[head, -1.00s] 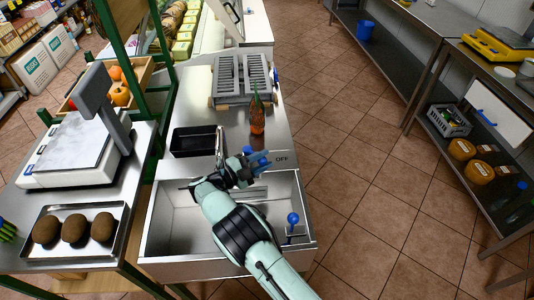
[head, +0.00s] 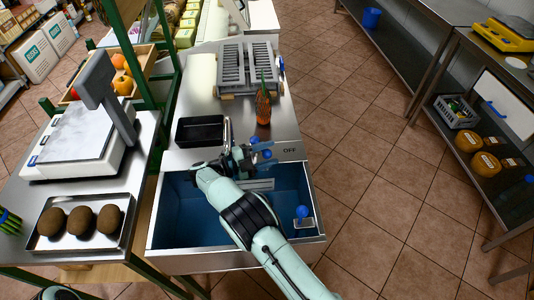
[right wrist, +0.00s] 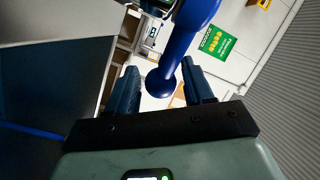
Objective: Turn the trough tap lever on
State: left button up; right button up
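The trough (head: 170,246) is in the lower middle of the head view. Its inside looks blue. The tap (head: 226,135) rises at its back edge, partly hidden by my right gripper. The blue ball-ended tap lever (head: 267,154) shows beside the "OFF" label, among the fingers of my right gripper (head: 268,158). In the right wrist view, a blue lever with a round end (right wrist: 176,55) lies between the two open fingers (right wrist: 160,88); I see gaps on both sides at its end. My left gripper is not in view.
A blue-knobbed piece (head: 303,212) sits in the trough's right corner. A black tray (head: 200,131), an orange bottle-like item (head: 263,104) and a grey rack (head: 245,70) stand on the counter behind. A scale (head: 75,145) and tray of brown fruit (head: 80,238) are left. The floor at right is clear.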

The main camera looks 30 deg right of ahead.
jog(key=shift+a, duration=0.1)
jog(key=w+a, duration=0.1)
jog(key=a, duration=1.2)
jog(key=shift+p, duration=0.35)
